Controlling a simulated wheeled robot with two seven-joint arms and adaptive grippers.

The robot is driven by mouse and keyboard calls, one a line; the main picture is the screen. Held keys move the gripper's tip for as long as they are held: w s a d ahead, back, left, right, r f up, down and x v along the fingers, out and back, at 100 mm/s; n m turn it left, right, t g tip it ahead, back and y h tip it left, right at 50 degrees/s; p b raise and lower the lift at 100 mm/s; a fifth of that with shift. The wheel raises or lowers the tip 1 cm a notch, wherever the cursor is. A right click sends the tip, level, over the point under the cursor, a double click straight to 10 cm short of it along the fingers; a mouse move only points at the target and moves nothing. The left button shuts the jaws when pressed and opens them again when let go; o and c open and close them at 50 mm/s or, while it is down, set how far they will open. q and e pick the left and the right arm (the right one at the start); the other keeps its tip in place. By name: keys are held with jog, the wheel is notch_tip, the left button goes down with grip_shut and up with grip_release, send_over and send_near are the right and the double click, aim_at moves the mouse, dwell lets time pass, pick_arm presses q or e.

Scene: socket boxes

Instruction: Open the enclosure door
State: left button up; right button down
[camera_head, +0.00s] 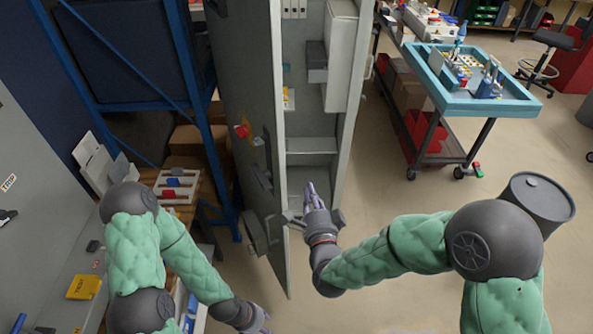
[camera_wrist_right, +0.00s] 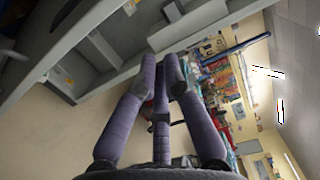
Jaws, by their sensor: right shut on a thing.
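The enclosure (camera_head: 350,100) is a tall grey cabinet in the upper middle of the head view, with shelves and boxes inside. Its door (camera_head: 240,75) stands swung out to the left, so the inside shows; a red knob and dark fittings are on its face. My right gripper (camera_head: 310,188) is in front of the opening, just right of the door's free edge. In the wrist view its purple fingers (camera_wrist_right: 163,75) are drawn together before grey panels; what they grip cannot be made out. My left gripper (camera_head: 262,322) is cut off at the bottom edge.
A blue rack (camera_head: 190,85) stands left of the door, beside a bench with a small-parts tray (camera_head: 176,184). A blue-rimmed cart (camera_head: 455,108) is at right, and a dark drum (camera_head: 538,205) stands behind my right arm. Floor between cabinet and cart is clear.

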jog(key=w+a, duration=0.5)
jog(key=w, duration=0.3)
dwell(0.4)
jog(key=shift+f, duration=0.1)
